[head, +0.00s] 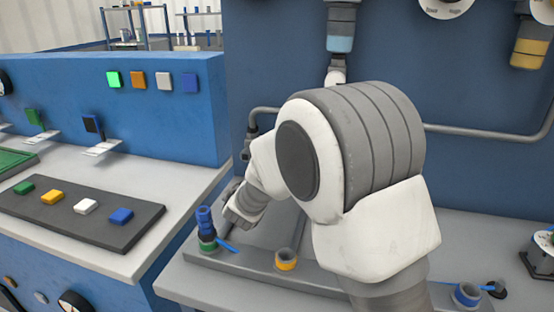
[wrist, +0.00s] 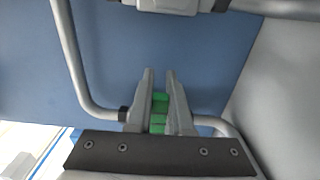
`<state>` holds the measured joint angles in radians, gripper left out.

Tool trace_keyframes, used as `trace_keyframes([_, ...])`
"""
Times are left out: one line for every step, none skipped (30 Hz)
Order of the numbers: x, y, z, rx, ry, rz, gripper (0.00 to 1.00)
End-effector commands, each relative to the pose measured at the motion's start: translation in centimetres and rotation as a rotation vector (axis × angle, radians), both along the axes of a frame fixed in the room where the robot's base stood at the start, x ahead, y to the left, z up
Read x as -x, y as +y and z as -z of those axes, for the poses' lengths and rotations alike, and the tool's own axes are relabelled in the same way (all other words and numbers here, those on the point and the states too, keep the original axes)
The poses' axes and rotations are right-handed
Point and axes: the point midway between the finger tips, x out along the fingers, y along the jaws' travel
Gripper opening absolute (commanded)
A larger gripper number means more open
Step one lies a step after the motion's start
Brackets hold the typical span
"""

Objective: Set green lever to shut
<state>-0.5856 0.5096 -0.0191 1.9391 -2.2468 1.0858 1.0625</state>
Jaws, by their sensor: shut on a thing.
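My gripper (wrist: 160,76) is in the wrist view, with its two grey fingers close together in front of the blue wall. The green lever (wrist: 159,111) lies between the fingers, and they are shut on it. Part of the lever is hidden by the fingers and the dark gripper body. In the head view, my white and grey arm reaches toward the blue panel. I cannot make out the green lever or its setting there.
A grey pipe (wrist: 75,60) bends along the wall beside my gripper. In the head view, a green ring (head: 208,246) holds a blue upright piece (head: 205,222), and a yellow ring (head: 286,259) stands to its right. A blue console (head: 100,75) with coloured buttons stands on the left.

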Motion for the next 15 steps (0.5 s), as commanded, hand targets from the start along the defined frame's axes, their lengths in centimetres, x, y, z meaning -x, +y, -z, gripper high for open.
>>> trace_keyframes([0.05,0.04,0.24,-0.006,0.002,-0.001,0.0])
trace_keyframes([0.05,0.05,0.24,-0.007,0.002,-0.001,0.0])
trace_keyframes([0.05,0.05,0.23,-0.01,0.002,-0.001,0.0])
trace_keyframes([0.05,0.06,0.23,-0.01,0.002,-0.001,0.0])
trace_keyframes([0.06,0.06,0.22,-0.011,0.002,-0.001,0.0])
trace_keyframes([0.06,0.06,0.22,-0.011,0.002,-0.001,0.0])
trace_keyframes([0.06,0.06,0.22,-0.011,0.003,-0.001,0.0])
trace_keyframes([0.06,0.07,0.22,-0.011,0.003,-0.001,0.0])
trace_keyframes([0.06,0.07,0.23,-0.011,0.003,-0.001,0.0])
trace_keyframes([0.06,0.07,0.24,-0.011,0.003,-0.001,0.0])
trace_keyframes([0.07,0.08,0.24,-0.011,0.003,-0.001,0.0])
trace_keyframes([0.06,0.07,0.25,-0.011,0.003,-0.001,0.0])
trace_keyframes([0.07,0.08,0.26,-0.011,0.003,-0.001,0.0])
trace_keyframes([0.07,0.08,0.26,-0.011,0.003,-0.001,0.22])
trace_keyframes([0.06,0.07,0.25,-0.011,0.003,-0.001,0.3])
